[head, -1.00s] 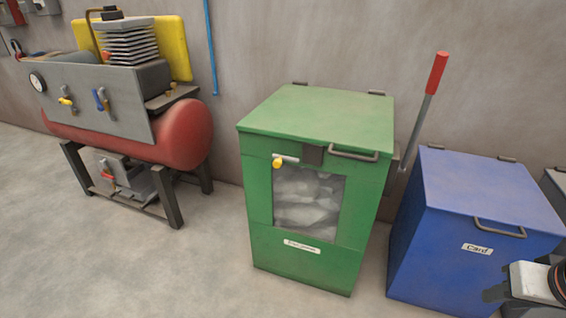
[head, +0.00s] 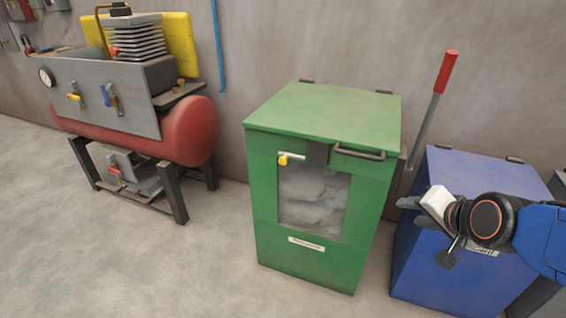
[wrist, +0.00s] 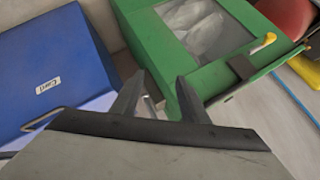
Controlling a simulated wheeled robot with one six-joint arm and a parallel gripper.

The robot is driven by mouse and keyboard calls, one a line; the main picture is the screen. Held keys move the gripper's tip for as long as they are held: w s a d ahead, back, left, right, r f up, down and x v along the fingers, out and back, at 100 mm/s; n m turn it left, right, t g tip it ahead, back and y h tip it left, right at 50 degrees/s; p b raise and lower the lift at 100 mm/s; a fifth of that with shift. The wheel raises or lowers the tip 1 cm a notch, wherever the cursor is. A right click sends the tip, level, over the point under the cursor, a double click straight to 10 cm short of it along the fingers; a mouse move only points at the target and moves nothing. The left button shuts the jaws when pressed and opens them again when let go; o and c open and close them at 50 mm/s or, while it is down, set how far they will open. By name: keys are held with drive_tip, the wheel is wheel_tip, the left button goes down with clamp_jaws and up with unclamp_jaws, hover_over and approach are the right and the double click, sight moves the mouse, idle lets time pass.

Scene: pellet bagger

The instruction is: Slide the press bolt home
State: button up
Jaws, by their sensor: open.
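The press is a green box (head: 265,205) with a lid and a front window showing pale crumpled material. Its bolt (head: 288,159) is a short rod with a yellow knob at the upper left of the front, beside a dark plate (head: 317,153). In the wrist view the yellow knob (wrist: 264,42) is at the upper right, beyond the fingers. My gripper (head: 410,204) is in front of the blue bin, right of the press and apart from the bolt. In the wrist view my gripper (wrist: 160,85) has its two dark fingers spread and empty.
A blue bin (head: 415,255) labelled Card stands right of the press. A lever with a red grip (head: 446,72) rises behind, between them. A red compressor tank (head: 190,130) stands on legs at left. Floor (head: 130,270) in front and left is clear.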

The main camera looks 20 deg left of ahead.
drive_tip(key=w+a+f+m+t+y, duration=0.1)
drive_tip(key=w+a+m+t, duration=0.2)
drive_tip(key=a, duration=0.6)
drive_tip(key=m+t+y, duration=0.3)
drive_tip(key=m+t, duration=0.3)
drive_tip(key=m, duration=0.4)
approach(282, 163)
drive_tip(key=x, duration=1)
drive_tip(key=shift+w+r, duration=0.1)
drive_tip(key=shift+w, duration=0.1)
